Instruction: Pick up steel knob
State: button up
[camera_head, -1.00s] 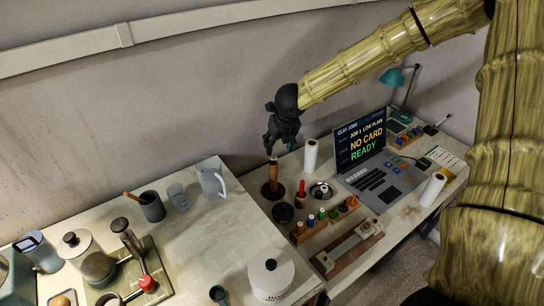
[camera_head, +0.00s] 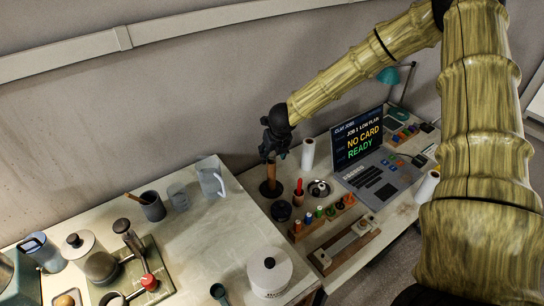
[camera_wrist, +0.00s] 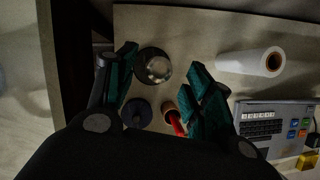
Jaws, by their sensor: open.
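My gripper (camera_head: 274,148) is open and points down just over the brown post on a dark round base (camera_head: 270,188); its fingers hide the post's top. In the wrist view my gripper (camera_wrist: 165,82) has its two green-lined fingers spread. A shiny rounded knob (camera_wrist: 156,67) shows between and beyond them, over a dark disc, apart from both fingers. It lines up with the post and looks like the steel knob, but its material is not certain. A silver dome (camera_head: 319,188) also stands on the bench, right of a red-handled tool (camera_head: 299,188).
Near the post are a dark disc (camera_head: 281,210), a white roll (camera_head: 308,154), a rack of coloured pegs (camera_head: 321,219) and a laptop (camera_head: 366,155). A white lidded pot (camera_head: 269,275) and a pitcher (camera_head: 212,178) stand on the left table.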

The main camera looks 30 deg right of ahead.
jog(key=shift+x, duration=0.75)
jog(key=c, duration=0.9)
jog(key=shift+c, duration=0.2)
jog(key=shift+r, duration=0.2)
